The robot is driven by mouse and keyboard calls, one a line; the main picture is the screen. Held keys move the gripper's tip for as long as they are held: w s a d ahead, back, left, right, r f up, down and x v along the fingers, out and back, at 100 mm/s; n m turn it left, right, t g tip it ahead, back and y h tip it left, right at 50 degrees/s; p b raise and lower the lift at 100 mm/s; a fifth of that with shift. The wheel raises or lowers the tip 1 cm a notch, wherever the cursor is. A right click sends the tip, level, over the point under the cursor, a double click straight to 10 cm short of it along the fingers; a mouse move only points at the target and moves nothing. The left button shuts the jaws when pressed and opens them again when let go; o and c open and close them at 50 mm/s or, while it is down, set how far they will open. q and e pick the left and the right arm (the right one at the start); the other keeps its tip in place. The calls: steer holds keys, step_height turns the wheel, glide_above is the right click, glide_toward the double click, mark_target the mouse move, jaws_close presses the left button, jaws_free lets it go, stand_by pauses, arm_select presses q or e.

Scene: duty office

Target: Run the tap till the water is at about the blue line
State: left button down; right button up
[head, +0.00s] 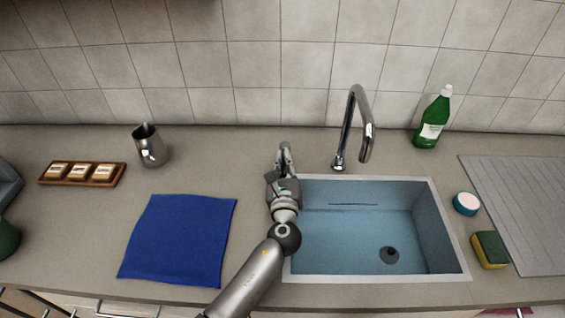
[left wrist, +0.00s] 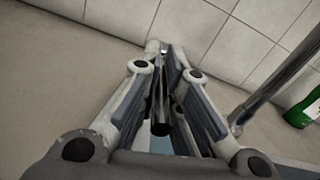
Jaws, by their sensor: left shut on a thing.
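The sink (head: 375,279) is a pale blue basin with a light rim. A short blue line (head: 353,205) marks its back wall. The dark drain (head: 390,255) shows at the bottom; I cannot tell whether any water stands over it. The chrome tap (head: 351,118) arches over the sink's back edge, and no stream shows under its spout. My left gripper (head: 285,160) is at the sink's back left corner, left of the tap's base. In the left wrist view it is shut on a thin dark lever-like piece (left wrist: 160,115), mostly hidden by the fingers. My right gripper is not in view.
A green bottle (head: 433,120) stands behind the sink at right. A blue-and-white round tub (head: 466,204), a sponge (head: 491,249) and a ridged drainboard (head: 525,205) lie right. A blue cloth (head: 180,240), metal jug (head: 150,148) and wooden tray (head: 50,181) are left.

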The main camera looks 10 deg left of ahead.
arm_select(q)
steer(key=shift+w+r, duration=0.1)
steer(key=shift+r, duration=0.2)
steer(key=c, duration=1.6)
jaws_free()
steer(key=shift+o, duration=0.4)
steer(key=shift+f, duration=0.15)
steer(key=s, duration=0.4)
steer(key=s+d, duration=0.1)
steer(key=s, duration=0.7)
steer(key=shift+d, duration=0.25)
